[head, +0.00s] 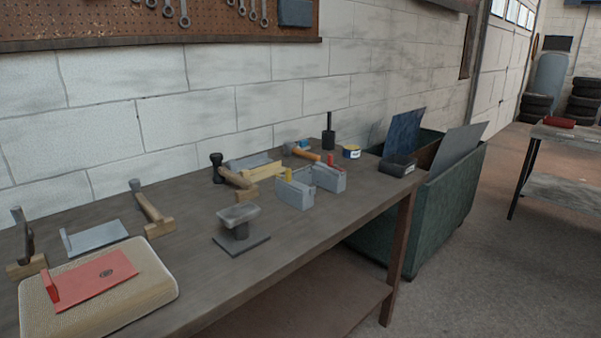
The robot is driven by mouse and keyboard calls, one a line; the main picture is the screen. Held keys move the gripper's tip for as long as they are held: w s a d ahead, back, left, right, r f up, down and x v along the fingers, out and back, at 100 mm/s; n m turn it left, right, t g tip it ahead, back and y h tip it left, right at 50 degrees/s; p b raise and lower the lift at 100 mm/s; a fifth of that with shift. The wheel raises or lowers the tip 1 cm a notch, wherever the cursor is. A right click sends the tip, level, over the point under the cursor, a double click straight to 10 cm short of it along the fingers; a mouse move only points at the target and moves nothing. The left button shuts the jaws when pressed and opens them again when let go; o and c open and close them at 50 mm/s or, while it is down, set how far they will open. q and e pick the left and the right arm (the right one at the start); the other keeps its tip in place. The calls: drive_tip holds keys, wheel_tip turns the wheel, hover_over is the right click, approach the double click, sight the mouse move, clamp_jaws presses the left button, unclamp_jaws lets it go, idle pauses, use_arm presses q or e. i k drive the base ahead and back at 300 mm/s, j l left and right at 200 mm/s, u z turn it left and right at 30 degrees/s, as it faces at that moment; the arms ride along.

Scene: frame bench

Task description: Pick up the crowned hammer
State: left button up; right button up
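Several hammers lie on the workbench, and I cannot tell which is the crowned one. One at the far left (28,240) has a dark head and rests on a wooden block. Another (150,208) has a wooden handle, a small grey head and a wooden block at its near end. A third (234,178) has a bulky black head and a wooden handle over a block. A fourth (306,153), farther back, has an orange handle and a dark head. Neither gripper is in view.
The workbench (190,245) holds a tan pad (150,290) with a red angled plate (95,281), a grey plate (97,236), a small anvil-like stand (238,222) and grey vise-like blocks (295,194). A green bin (440,215) stands at the right end.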

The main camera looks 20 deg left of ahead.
sight(24, 234)
drive_tip(key=k+j, duration=0.3)
drive_tip(key=j, duration=0.15)
drive_tip(key=k+j, duration=0.25)
drive_tip(key=j, duration=0.15)
drive_tip(key=k+j+z, duration=0.1)
drive_tip(key=k+j, duration=0.2)
drive_tip(key=j, duration=0.15)
